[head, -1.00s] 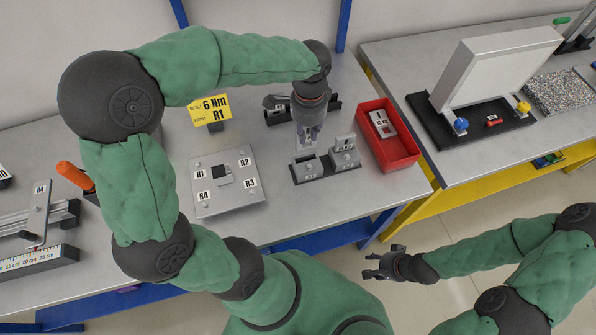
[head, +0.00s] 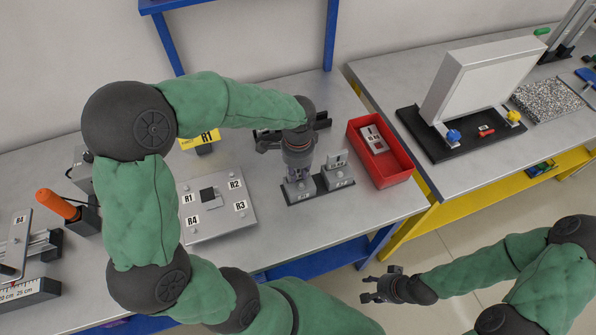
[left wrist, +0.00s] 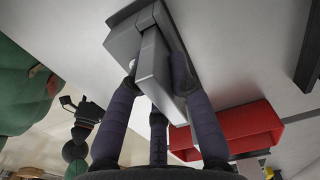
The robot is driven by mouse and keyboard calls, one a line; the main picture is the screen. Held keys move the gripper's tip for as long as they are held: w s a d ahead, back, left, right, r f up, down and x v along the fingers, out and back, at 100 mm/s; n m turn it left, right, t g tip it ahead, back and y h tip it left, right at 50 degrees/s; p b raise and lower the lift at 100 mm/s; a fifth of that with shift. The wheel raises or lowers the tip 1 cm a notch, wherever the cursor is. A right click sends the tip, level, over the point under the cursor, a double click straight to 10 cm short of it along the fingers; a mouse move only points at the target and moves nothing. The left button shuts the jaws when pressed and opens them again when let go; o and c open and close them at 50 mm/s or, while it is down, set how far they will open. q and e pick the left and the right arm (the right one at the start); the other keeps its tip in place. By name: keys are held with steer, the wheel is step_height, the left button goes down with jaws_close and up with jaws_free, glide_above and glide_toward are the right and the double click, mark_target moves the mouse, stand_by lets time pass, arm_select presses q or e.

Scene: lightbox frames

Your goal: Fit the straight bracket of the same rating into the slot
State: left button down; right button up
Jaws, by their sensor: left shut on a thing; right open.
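A grey plate (head: 220,217) lies on the bench with labels R1 to R4 around a dark square slot (head: 207,199). A dark stand right of it has two grey blocks. A grey bracket (head: 336,159) stands upright in the right block (head: 340,180). My left gripper (head: 299,180) is over the left block (head: 300,194), shut on a grey bracket. In the left wrist view this bracket (left wrist: 156,65) sits between the fingers, against the grey block; I cannot tell whether it is seated. The block markings are too small to read. My right gripper (head: 384,287) is open and empty, off the bench.
A red bin (head: 397,168) with a grey part (head: 374,139) inside stands right of the stand. A dark rack stands behind the gripper. An orange-handled tool (head: 57,204) is at left.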

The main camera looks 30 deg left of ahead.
arm_select(q)
steer(key=shift+f, duration=0.1)
steer(key=c, duration=1.1)
jaws_free()
step_height(320, 180, up, 12)
steer(key=p, duration=0.3)
steer(key=shift+p, duration=0.4)
